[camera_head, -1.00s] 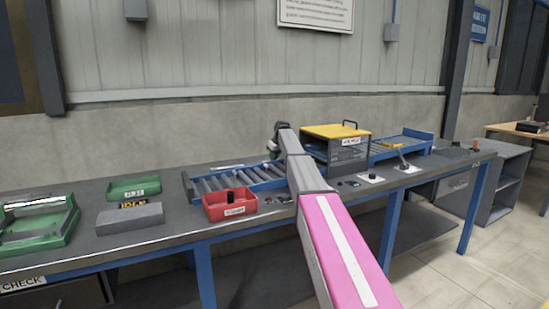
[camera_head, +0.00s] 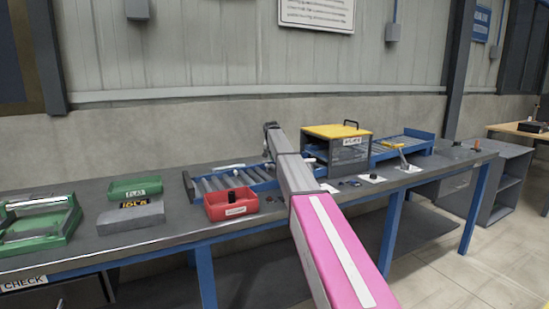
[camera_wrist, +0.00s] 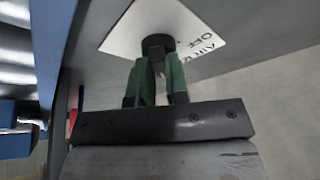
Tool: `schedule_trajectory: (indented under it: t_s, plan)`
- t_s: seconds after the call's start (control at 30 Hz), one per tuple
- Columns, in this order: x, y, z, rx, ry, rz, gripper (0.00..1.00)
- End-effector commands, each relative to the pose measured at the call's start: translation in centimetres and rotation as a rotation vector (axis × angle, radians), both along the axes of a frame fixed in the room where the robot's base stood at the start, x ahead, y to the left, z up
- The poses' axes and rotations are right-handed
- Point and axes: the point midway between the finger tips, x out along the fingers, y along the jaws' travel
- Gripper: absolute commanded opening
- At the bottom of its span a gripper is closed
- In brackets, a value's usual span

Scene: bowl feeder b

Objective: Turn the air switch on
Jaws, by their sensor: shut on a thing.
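In the wrist view the air switch is a dark round knob (camera_wrist: 158,43) on a white plate (camera_wrist: 122,38) with black lettering, which appears upside down and reads AIR and OFF in part. My gripper (camera_wrist: 157,68) has its two green fingers closed on the knob, one on each side. The knob's pointing direction is hard to tell, as the fingers cover part of it. In the head view my own arm hides the gripper and the knob.
A red bin (camera_head: 231,206) stands left of my arm, in front of the roller conveyor (camera_head: 207,185). A yellow-topped machine (camera_head: 337,146) stands behind and right of the arm. A white plate with a lever (camera_head: 403,160) lies farther right. Green trays (camera_head: 135,188) stand at the left.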

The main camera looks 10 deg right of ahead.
Motion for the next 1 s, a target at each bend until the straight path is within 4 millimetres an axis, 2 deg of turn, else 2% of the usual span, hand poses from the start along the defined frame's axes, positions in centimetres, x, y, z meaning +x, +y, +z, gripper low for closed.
schedule_trajectory:
  t_s: [0.3,0.83,0.87,0.9,0.93,1.0]
  plan:
    - [0.03,0.09,-0.21,0.001,0.004,-0.116,0.00]
    - [0.00,0.09,-0.23,0.002,0.005,-0.139,0.00]
    - [0.00,0.09,-0.23,0.002,0.005,-0.139,0.21]
    - [0.00,0.09,-0.23,0.003,0.004,-0.138,0.34]
    - [0.01,0.09,-0.23,0.003,0.004,-0.138,0.40]
    - [0.01,0.09,-0.18,0.002,0.003,-0.137,0.40]
